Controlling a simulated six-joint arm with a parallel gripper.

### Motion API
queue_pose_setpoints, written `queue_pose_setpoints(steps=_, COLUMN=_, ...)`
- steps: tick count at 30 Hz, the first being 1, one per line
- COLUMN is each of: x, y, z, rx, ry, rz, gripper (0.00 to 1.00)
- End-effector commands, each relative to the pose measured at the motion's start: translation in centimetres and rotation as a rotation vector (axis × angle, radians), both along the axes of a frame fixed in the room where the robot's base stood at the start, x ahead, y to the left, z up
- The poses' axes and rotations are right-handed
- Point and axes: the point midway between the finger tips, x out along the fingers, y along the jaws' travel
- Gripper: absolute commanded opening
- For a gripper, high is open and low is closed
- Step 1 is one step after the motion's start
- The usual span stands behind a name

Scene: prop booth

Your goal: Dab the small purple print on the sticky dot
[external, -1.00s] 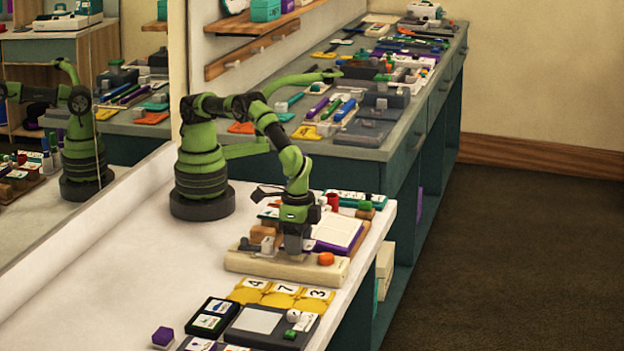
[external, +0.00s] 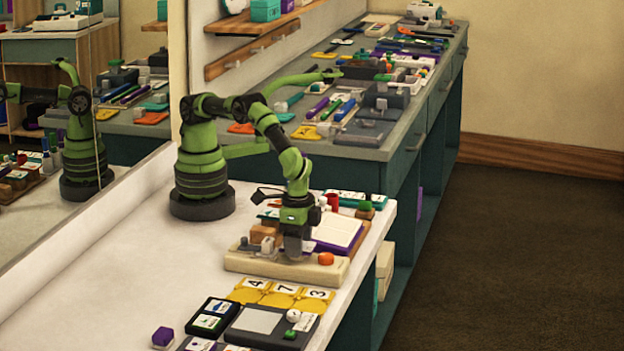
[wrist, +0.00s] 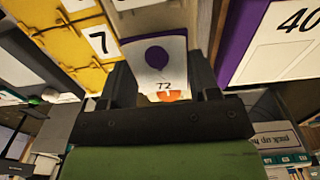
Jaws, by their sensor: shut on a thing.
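In the wrist view a small white print with a purple balloon and the number 72 (wrist: 158,50) lies between my two dark fingertips and fills the gap. My gripper (wrist: 160,85) is shut on it. An orange round spot (wrist: 169,96) shows at the print's lower edge; I cannot tell whether it is the sticky dot. In the external view my gripper (external: 293,246) points straight down, low at the cream tray (external: 245,263). The print cannot be made out there. An orange rounded piece (external: 326,258) sits at the tray's right end.
Yellow number cards (external: 284,294) lie in front of the tray. A purple-edged white book (external: 340,232) lies behind it. Brown blocks (external: 262,234) stand close left of my gripper. A dark pad (external: 256,321) and a purple cube (external: 162,336) are nearer. The white table's left part (external: 130,260) is clear.

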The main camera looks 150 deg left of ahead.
Motion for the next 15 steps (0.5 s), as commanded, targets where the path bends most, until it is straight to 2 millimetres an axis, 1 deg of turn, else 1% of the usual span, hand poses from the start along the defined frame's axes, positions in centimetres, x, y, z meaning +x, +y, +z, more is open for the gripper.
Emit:
queue_pose_setpoints(steps=11, x=-0.09, y=-0.02, z=-0.18, rx=-0.001, ry=0.004, rz=0.002, gripper=0.34)
queue_pose_setpoints(steps=15, x=-0.04, y=-0.02, z=0.62, rx=-0.002, ry=0.002, rz=0.002, gripper=0.34)
